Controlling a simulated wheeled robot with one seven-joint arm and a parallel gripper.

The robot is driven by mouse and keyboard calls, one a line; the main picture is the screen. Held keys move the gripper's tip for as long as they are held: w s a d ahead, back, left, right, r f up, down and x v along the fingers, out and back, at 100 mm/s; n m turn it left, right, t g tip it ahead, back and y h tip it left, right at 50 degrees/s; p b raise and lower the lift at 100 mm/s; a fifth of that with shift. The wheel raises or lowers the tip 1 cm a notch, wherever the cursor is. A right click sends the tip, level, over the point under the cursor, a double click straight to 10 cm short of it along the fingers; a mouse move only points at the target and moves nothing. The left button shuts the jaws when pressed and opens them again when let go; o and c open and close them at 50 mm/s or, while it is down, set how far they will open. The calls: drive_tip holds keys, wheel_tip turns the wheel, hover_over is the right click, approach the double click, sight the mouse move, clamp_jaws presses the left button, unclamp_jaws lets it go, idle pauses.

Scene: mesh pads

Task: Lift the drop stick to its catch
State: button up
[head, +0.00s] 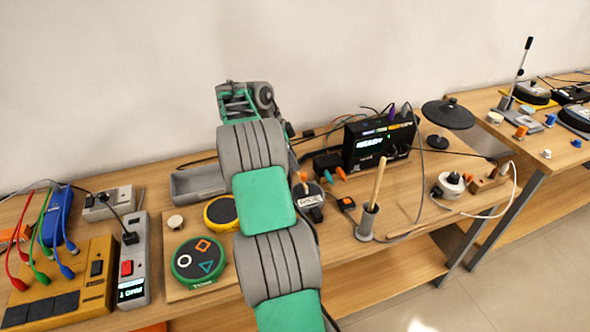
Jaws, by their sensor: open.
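A light wooden stick (378,182) stands nearly upright, leaning slightly, in a grey cup-like holder (366,222) near the front of the table, right of my arm. A separate thin rod with a black grip (520,68) stands tilted on a base on the right table. I cannot tell for sure which is the drop stick, and no catch can be made out. My gripper (237,102) is at the far end of my raised arm, against the wall, well left of both. It is open, with its fingertips hard to see, and it touches neither stick.
A black box with a lit display (377,142) and a dark round pad (447,114) stand behind the wooden stick. A green-rimmed pad (198,260) and a power strip (133,262) lie left. White cable loops at the right. A gap separates the tables.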

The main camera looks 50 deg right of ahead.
sight(302, 174)
drive_tip(key=x, duration=0.6)
drive_tip(key=shift+s+d+f, duration=0.2)
drive_tip(key=shift+f, duration=0.05)
drive_tip(key=shift+a, duration=0.1)
drive_tip(key=shift+c, duration=0.2)
clamp_jaws()
idle(0.7)
